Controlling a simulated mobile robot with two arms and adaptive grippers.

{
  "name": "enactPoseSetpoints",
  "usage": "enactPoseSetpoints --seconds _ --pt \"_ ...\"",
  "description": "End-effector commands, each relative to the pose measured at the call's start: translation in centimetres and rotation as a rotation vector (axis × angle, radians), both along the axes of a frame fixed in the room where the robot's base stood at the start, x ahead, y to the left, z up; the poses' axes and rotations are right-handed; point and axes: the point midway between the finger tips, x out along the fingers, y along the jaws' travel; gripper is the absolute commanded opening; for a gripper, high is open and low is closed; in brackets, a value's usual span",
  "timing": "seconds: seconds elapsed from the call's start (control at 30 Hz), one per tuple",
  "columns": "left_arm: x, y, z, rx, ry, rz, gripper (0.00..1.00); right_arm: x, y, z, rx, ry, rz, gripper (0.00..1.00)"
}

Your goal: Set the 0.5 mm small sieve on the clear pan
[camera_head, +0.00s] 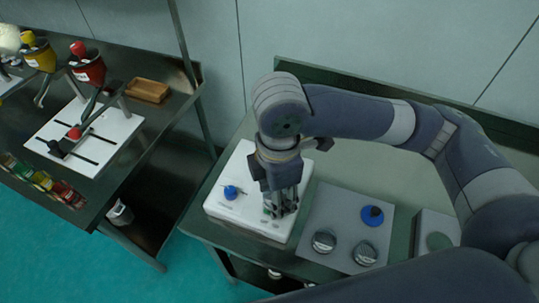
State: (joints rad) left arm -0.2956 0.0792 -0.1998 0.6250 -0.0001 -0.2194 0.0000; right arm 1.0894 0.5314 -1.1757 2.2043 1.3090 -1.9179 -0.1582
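My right gripper (281,208) points down over the white machine base (234,206). Its fingers are close together over the front right part of that base. Something pale shows beside the fingers, but I cannot tell whether it is the clear pan or a sieve, or whether it is held. Two small round metal sieves, one on the left (324,240) and one on the right (365,253), lie on the grey mat (343,205). Their mesh sizes are not readable. My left gripper is not in view.
A grey box (436,232) stands at the right. A separate left table holds a wooden tray (147,90) and a white board (110,125).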

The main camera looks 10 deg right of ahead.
Motion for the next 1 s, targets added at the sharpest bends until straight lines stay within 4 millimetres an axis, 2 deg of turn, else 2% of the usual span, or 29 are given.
enactPoseSetpoints --seconds 0.2,0.37,0.47,0.8,1.0 --pt "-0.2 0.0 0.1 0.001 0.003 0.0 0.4 -0.5 1.6 0.2 0.004 -0.002 0.243 0.2" --pt "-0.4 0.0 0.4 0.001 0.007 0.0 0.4 0.3 1.6 0.2 0.003 -0.003 0.293 0.2" --pt "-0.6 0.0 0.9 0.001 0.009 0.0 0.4 2.2 1.1 0.1 0.002 -0.001 0.292 0.2" --pt "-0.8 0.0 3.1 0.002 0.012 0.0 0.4 10.8 -1.0 -0.5 0.003 -0.002 0.291 0.2" --pt "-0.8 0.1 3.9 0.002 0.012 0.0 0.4 14.1 -1.7 -1.1 0.003 -0.002 0.294 0.2"
